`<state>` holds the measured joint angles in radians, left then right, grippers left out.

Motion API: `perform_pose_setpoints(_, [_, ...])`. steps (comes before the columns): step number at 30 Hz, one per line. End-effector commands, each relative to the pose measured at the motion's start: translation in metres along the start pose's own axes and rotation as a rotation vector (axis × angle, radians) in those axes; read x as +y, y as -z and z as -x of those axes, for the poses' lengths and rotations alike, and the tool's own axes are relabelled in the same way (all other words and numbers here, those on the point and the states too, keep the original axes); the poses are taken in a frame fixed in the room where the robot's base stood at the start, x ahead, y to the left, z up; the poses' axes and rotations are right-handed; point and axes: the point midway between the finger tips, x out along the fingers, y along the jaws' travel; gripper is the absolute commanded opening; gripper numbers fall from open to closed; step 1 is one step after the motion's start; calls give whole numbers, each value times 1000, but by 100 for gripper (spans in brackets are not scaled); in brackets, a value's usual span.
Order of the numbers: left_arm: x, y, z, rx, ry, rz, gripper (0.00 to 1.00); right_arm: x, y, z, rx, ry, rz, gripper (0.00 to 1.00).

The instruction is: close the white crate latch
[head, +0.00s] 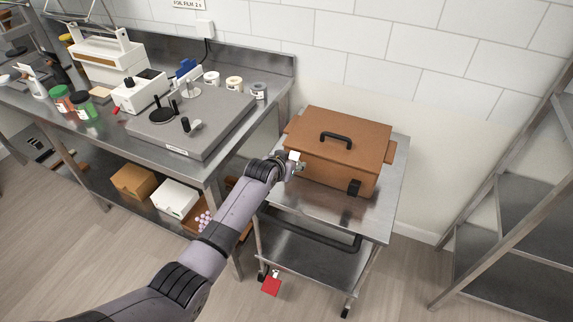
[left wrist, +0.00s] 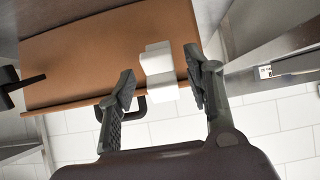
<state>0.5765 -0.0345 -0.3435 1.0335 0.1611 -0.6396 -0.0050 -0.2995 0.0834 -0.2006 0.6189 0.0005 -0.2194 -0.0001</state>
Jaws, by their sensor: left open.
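The brown crate (head: 330,150) stands on a steel cart, lid down, with a black handle (head: 336,137) on top. The white latch (head: 294,156) is at the left end of its front, near the lid edge. My left gripper (head: 295,163) is at this latch and hides part of it. In the left wrist view the white latch (left wrist: 160,68) lies between the two open fingers (left wrist: 160,64), with a visible gap to each. I cannot tell whether its flap is fully down. A black latch (head: 353,187) is on the crate's front right. My right gripper is not in view.
The cart top (head: 380,213) is bare in front of the crate. A steel bench (head: 225,165) with a grey machine (head: 190,120) and jars stands left. A steel rack (head: 520,215) stands right.

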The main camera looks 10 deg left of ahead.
Motion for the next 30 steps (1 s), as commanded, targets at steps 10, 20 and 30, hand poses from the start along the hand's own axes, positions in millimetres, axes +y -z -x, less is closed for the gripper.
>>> perform_pose_setpoints(10, [0,-1,36,0,0,1,47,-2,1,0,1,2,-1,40])
perform_pose_setpoints(20, [0,0,85,2,0,0,47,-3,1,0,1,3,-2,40])
perform_pose_setpoints(30, [0,0,116,0,0,1,47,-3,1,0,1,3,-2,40])
